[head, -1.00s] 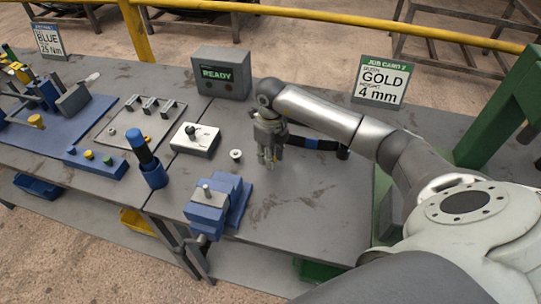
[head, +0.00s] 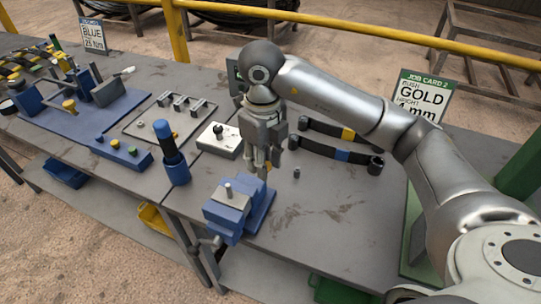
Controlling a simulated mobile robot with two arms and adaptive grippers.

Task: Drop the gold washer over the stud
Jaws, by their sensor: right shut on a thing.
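My right gripper (head: 263,167) is shut, fingers pointing down, just above and behind the blue vise (head: 258,204). A small yellowish bit shows at its fingertips; it looks like the gold washer (head: 266,171), mostly hidden by the fingers. A short metal stud (head: 228,189) stands upright on the grey top of the vise. The fingertips are to the right of the stud and apart from it. My left gripper is not in view.
A small dark part (head: 296,173) and two dark straps (head: 330,152) lie to the right.

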